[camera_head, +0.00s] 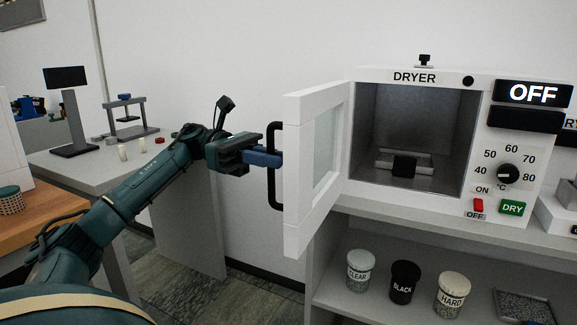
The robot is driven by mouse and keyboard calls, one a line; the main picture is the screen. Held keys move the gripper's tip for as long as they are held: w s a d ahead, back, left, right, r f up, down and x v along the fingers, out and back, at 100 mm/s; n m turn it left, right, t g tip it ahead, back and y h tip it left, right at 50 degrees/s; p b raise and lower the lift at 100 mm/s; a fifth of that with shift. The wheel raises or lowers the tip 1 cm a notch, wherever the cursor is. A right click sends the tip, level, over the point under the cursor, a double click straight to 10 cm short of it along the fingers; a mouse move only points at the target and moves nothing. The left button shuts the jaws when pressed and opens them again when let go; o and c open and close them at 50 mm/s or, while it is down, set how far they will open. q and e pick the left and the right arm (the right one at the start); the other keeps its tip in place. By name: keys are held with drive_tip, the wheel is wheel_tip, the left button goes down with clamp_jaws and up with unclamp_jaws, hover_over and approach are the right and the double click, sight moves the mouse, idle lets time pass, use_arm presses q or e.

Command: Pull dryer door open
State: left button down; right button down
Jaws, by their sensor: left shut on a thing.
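The white dryer (482,83) stands on a shelf unit at the right, and its display reads OFF. Its door (293,165) is hinged on the dryer's left side and stands wide open, swung out toward the viewer. The black door handle (271,196) is on the door's outer left face. My left gripper (270,159) comes in from the left and is shut on the handle at its upper middle. Inside the open chamber is a small tray (427,163) with a black block at its front. My right gripper is not in view.
Jars marked CLEAR (360,270), BLACK (404,283) and HARD (450,295) stand on the shelf below the dryer. A grey table (75,166) at the left carries a stand and a small press (130,117). Bare floor (235,290) lies between table and shelf unit.

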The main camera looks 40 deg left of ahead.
use_arm(q)
drive_tip(key=shift+a, duration=0.55)
drive_tip(key=c, duration=1.8)
unclamp_jaws()
drive_tip(key=shift+a, duration=0.1)
drive_tip(key=a, duration=0.4)
drive_tip(key=s+a+p, duration=0.1)
drive_tip(key=a, duration=0.2)
drive_tip(key=s+a, duration=0.1)
drive_tip(key=a, duration=0.3)
drive_tip(key=shift+s+a, duration=0.1)
drive_tip(key=shift+a, duration=0.2)
